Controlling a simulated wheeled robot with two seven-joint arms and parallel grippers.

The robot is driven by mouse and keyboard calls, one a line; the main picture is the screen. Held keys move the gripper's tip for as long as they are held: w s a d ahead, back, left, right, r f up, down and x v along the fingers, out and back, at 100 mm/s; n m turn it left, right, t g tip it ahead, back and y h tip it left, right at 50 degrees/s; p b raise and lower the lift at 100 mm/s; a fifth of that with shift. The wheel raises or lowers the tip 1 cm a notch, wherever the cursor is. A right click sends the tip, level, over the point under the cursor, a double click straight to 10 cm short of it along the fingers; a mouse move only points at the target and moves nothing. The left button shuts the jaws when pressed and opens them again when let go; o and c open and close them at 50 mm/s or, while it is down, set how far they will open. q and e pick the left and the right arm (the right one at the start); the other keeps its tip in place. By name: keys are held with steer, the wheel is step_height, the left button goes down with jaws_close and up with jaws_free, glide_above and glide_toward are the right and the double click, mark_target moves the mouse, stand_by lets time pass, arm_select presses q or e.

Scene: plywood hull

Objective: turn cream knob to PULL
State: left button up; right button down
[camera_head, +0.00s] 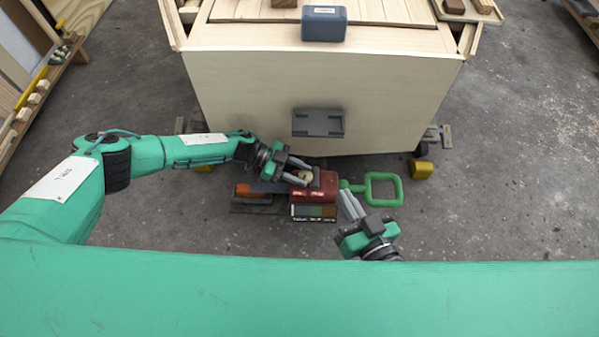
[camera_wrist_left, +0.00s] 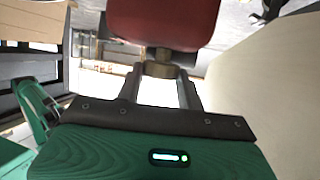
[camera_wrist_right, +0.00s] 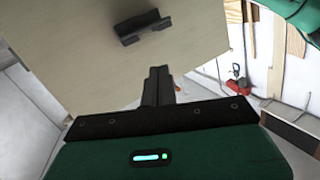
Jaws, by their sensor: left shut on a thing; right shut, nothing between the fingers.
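The cream knob (camera_head: 304,176) sits on the red unit (camera_head: 326,186) in front of the plywood hull. My left gripper (camera_head: 307,173) is shut on the knob, one finger on each side. In the left wrist view the knob (camera_wrist_left: 160,69) is between the fingertips, beneath the red unit (camera_wrist_left: 165,22). A label plate with coloured sections (camera_head: 313,212) lies at the unit's near side; its lettering and the knob's pointer are too small to read. My right gripper (camera_head: 346,200) is shut and empty, just right of the unit. Its closed fingers also show in the right wrist view (camera_wrist_right: 157,84).
A green loop handle (camera_head: 397,190) extends right from the red unit, close to my right gripper. The plywood hull (camera_head: 240,100) stands behind, with a dark bracket (camera_head: 318,123) on its face. A yellow cylinder (camera_head: 421,169) is further right.

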arm_select(q)
steer(key=o, duration=1)
steer(key=shift+a+r, duration=0.1)
steer(key=shift+a, duration=0.15)
steer(key=p+v, duration=0.1)
steer(key=v, duration=1.2)
steer(key=shift+w+a+p, duration=0.1)
steer(key=shift+p, duration=0.2)
arm_select(e)
steer(key=f+g, duration=0.1)
steer(key=s+f+g, duration=0.1)
steer(key=d+f+g+h, duration=0.1)
steer(key=shift+s+f, duration=0.1)
steer(key=shift+s, duration=0.3)
